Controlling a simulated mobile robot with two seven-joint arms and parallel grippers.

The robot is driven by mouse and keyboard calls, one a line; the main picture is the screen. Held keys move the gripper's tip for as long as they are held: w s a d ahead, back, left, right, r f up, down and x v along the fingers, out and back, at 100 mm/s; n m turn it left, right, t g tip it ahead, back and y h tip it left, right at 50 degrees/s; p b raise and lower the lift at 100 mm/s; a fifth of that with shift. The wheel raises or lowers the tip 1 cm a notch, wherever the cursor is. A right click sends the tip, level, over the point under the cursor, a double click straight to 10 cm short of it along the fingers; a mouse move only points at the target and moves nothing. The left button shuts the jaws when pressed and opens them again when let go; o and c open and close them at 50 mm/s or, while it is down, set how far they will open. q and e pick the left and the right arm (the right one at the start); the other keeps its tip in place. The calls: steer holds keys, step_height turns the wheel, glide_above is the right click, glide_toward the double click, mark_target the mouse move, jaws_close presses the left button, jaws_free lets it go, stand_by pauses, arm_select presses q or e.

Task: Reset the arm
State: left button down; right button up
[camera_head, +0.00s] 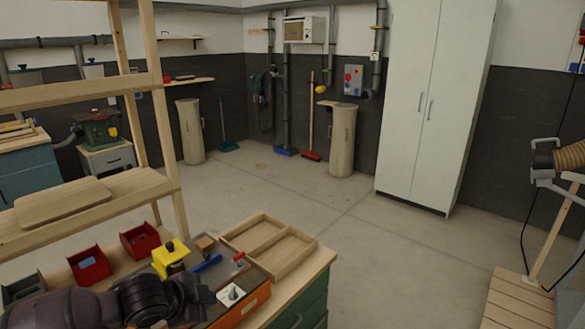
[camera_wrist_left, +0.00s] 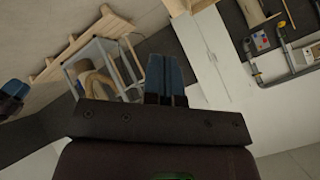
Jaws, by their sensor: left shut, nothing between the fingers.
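My left gripper (camera_head: 198,296) is at the bottom left of the head view, close above the workbench's front part. Its arm comes in from the lower left. In the left wrist view its two blue-grey fingers (camera_wrist_left: 165,80) are together, with nothing between them. A dark shape with blue tips (camera_wrist_left: 12,95) at the left edge of the left wrist view looks like my right gripper; its jaw state is unclear. My right gripper does not show in the head view.
Around the left gripper, the workbench holds red bins (camera_head: 88,264), a yellow block (camera_head: 170,257), an orange-sided box (camera_head: 240,308) and a wooden tray (camera_head: 268,245). A wooden shelf frame (camera_head: 165,120) rises at left. Open floor (camera_head: 330,215) lies beyond, before a white cabinet (camera_head: 435,100).

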arm_select(q)
steer(key=s+a+f+n+t+y+b, duration=0.1)
steer(key=s+a+f+n+t+y, duration=0.1)
steer(key=s+a+f+n, duration=0.2)
steer(key=s+a+f+n+t+y+b, duration=0.1)
steer(key=s+a+f+n+y, duration=0.2)
steer(key=s+f+n, duration=0.8)
steer(key=s+a+f, duration=0.2)
steer(key=s+f, duration=0.3)
steer(key=s, duration=0.3)
steer(key=shift+a+f+t+b, duration=0.2)
steer(key=shift+t+b, duration=0.15)
steer(key=shift+t, duration=0.05)
